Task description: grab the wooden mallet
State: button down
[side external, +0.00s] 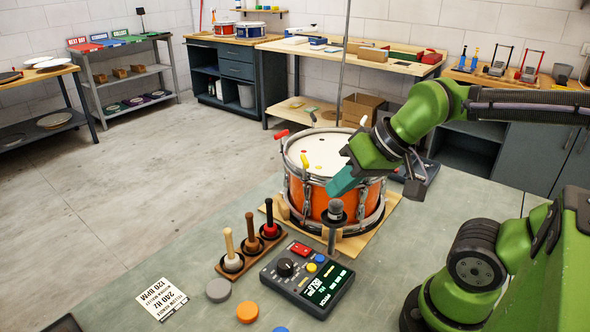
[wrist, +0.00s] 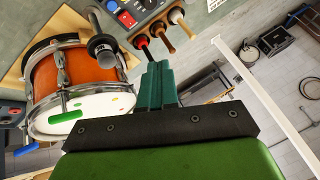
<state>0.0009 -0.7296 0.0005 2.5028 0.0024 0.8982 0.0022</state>
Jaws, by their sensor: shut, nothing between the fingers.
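In the wrist view the red mallet (wrist: 142,42), brown mallet (wrist: 161,30) and pale mallet (wrist: 178,16) are beyond my fingertips. My gripper (side external: 336,188) has teal fingers, shut and empty, in front of the drum and above and right of the rack. Its fingers also show in the wrist view (wrist: 157,66).
An orange snare drum (side external: 310,200) sits on a wooden board beside my gripper. A microphone-like post (side external: 335,212) stands in front of it. A control box with a green display (side external: 307,280) lies right of the rack. Grey (side external: 218,290) and orange (side external: 247,312) discs lie nearer.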

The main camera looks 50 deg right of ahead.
jog(key=shift+s+r, duration=0.1)
jog(key=shift+r, duration=0.2)
jog(key=c, duration=1.8)
grip_release()
jog(key=o, duration=0.9)
jog(key=shift+c, duration=0.2)
